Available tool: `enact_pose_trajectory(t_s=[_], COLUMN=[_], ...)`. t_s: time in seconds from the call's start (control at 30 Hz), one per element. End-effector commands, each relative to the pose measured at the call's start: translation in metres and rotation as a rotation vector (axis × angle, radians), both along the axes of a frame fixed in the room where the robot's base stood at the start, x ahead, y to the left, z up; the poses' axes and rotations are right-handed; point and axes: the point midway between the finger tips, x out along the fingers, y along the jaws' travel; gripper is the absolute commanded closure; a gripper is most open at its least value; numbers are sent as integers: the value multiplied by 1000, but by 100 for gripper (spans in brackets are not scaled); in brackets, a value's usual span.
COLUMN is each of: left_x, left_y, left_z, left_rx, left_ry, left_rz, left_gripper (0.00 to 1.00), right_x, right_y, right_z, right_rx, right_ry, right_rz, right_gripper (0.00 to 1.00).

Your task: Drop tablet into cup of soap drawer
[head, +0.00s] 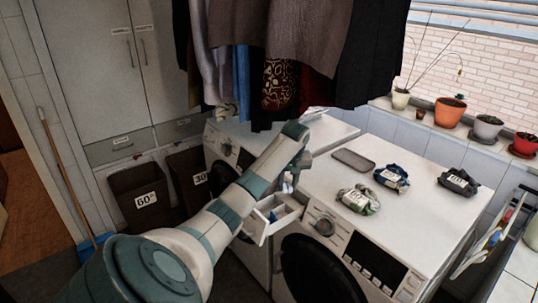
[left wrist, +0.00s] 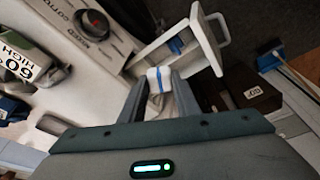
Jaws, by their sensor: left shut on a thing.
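My left gripper (head: 288,186) is shut on a white tablet with a blue stripe (left wrist: 160,79), seen between the fingertips (left wrist: 161,88) in the left wrist view. The soap drawer (head: 263,231) is pulled out from the front of the right-hand washing machine (head: 408,207). It also shows in the left wrist view (left wrist: 208,42), just beyond the fingertips. The gripper is above the drawer in the head view. A blue part (left wrist: 176,46) shows inside the drawer; I cannot make out its shape. My right gripper is not in view.
Clothes (head: 285,50) hang above the machines. Two dark laundry bins (head: 138,192) stand at left. Plant pots (head: 449,112) line the windowsill.

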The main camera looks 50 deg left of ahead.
Motion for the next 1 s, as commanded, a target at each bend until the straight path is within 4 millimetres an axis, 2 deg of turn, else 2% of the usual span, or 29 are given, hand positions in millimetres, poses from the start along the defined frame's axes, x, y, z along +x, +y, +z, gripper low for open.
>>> enact_pose_trajectory(t_s=[0.03, 0.1, 0.27, 0.43, 0.6, 0.83, 0.93, 1.0], left_x=[1, 3, 6, 8, 9, -3, -15, -26], left_y=[-24, -58, -137, -218, -292, -372, -404, -422], left_z=[-10, -18, -20, 1, 37, 77, 81, 74], left_rx=[4, 3, 3, 2, 3, 3, 4, 3], left_ry=[2, 0, -5, -9, -10, -10, -9, -6], left_rz=[-10, -15, -61, -180, -372, -674, -822, -909], left_gripper=[92, 92, 92, 92, 92, 92, 92, 92], right_x=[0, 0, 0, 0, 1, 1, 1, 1], right_y=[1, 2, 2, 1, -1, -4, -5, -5], right_z=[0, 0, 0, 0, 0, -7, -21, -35], right_rx=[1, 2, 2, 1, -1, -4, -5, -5], right_ry=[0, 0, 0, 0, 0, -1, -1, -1], right_rz=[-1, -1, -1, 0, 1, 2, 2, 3], right_gripper=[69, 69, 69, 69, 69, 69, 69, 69])
